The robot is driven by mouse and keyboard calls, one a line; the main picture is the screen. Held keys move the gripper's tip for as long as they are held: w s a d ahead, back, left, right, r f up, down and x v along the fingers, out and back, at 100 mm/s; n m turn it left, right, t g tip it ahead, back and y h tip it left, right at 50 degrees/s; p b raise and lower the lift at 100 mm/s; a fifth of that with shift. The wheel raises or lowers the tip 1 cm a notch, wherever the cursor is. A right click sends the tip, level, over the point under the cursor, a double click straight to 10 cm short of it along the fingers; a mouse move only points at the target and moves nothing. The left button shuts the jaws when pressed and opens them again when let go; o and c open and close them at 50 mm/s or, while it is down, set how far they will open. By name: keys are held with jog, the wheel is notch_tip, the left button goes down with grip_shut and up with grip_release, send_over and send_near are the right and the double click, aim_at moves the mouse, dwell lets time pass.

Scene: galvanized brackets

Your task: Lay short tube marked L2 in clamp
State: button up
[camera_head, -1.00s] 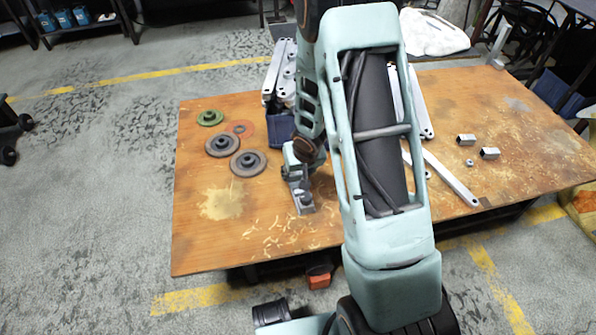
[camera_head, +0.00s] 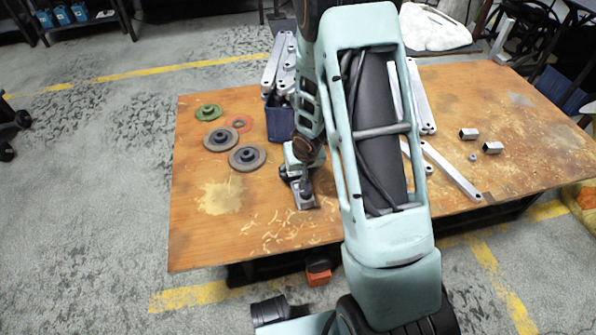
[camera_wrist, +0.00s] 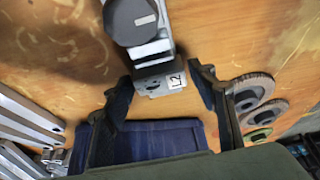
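In the wrist view, a short grey metal tube marked L2 (camera_wrist: 160,82) lies crosswise against the pale jaw of the clamp (camera_wrist: 153,50). The clamp has a dark round knob in this view. My gripper (camera_wrist: 163,77) is open, with one finger past each end of the tube. The right finger stands clear of it; the left fingertip is close to its end, and contact is unclear. In the head view, my gripper (camera_head: 300,180) is low over the grey clamp (camera_head: 305,203) near the table's front edge. My arm hides the tube there.
A blue bin (camera_head: 280,124) is behind the gripper on the wooden table (camera_head: 215,240). Grey discs (camera_head: 247,157) and a green disc (camera_head: 208,111) lie to the left. Long metal bars (camera_head: 455,172) and two short tubes (camera_head: 493,147) lie to the right. Shavings litter the table's front.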

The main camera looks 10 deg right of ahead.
jog(key=shift+o, duration=0.8)
jog(key=shift+r, duration=0.1)
jog(key=v, duration=1.1)
jog(key=shift+s+r, duration=0.25)
jog(key=shift+r, duration=0.1)
